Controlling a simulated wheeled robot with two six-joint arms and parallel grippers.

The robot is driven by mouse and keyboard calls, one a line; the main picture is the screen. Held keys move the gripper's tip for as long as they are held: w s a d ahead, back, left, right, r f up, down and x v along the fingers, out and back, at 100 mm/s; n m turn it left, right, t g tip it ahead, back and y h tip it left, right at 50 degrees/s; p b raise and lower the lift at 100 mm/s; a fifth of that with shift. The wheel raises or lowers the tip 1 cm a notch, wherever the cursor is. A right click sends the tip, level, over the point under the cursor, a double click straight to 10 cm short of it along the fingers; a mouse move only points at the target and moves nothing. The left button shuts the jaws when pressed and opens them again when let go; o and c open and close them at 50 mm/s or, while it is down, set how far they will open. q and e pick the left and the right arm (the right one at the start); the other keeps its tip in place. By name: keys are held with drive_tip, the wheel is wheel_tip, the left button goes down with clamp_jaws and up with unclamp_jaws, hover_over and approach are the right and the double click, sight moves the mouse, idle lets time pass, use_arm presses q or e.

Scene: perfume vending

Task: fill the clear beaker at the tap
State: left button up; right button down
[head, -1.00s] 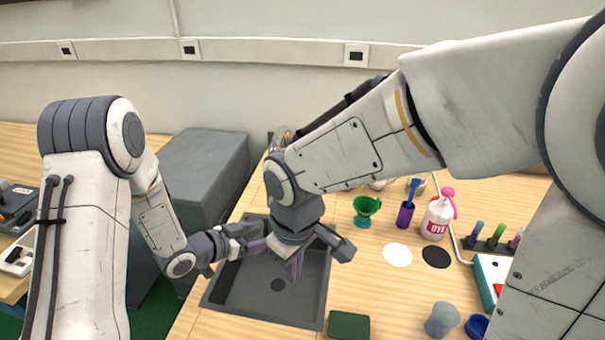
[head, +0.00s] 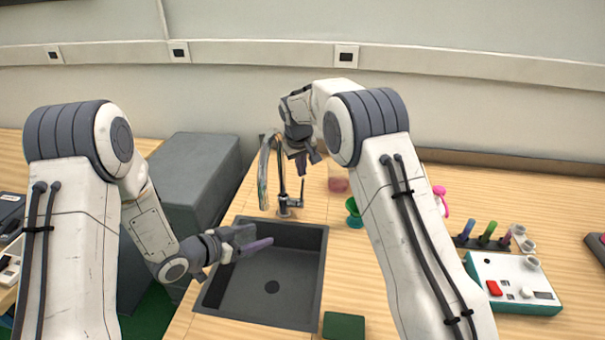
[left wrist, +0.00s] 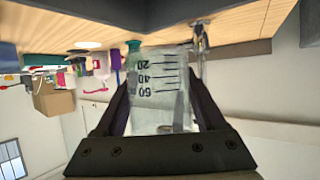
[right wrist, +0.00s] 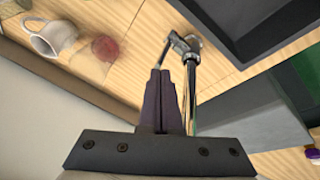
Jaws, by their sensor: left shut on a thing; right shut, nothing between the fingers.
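The clear beaker (left wrist: 160,95) with black volume marks fills the middle of the left wrist view, between the fingers of my left gripper. My left gripper (head: 258,246) is shut on it over the left part of the sink; the beaker is hard to make out in the head view. The chrome tap (head: 283,198) stands behind the sink, its curved spout ending over the back edge. My right gripper (head: 302,165) is shut and empty, just above and right of the tap. In the right wrist view its closed fingertips (right wrist: 161,72) are close to the tap's lever (right wrist: 166,50); contact is unclear.
The dark sink (head: 318,275) has a clear basin. A pink-filled glass (head: 337,180) and a green cup (head: 354,214) stand right of the tap. A green block (head: 343,326) lies at the sink's front right. A teal-and-white device (head: 515,280) is further right.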

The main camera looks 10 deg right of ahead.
drive_tip(key=w+r+m, duration=0.4)
drive_tip(key=r, duration=0.1)
drive_tip(key=x, duration=1)
drive_tip(key=shift+t+y, duration=0.3)
drive_tip(key=shift+y, duration=0.1)
drive_tip(key=shift+s+a+r, duration=0.1)
drive_tip(key=shift+s+r, duration=0.1)
drive_tip(key=shift+s, duration=0.8)
drive_tip(key=shift+s+r, duration=0.15)
drive_tip(key=shift+s, duration=0.85)
drive_tip(key=shift+s, duration=0.1)
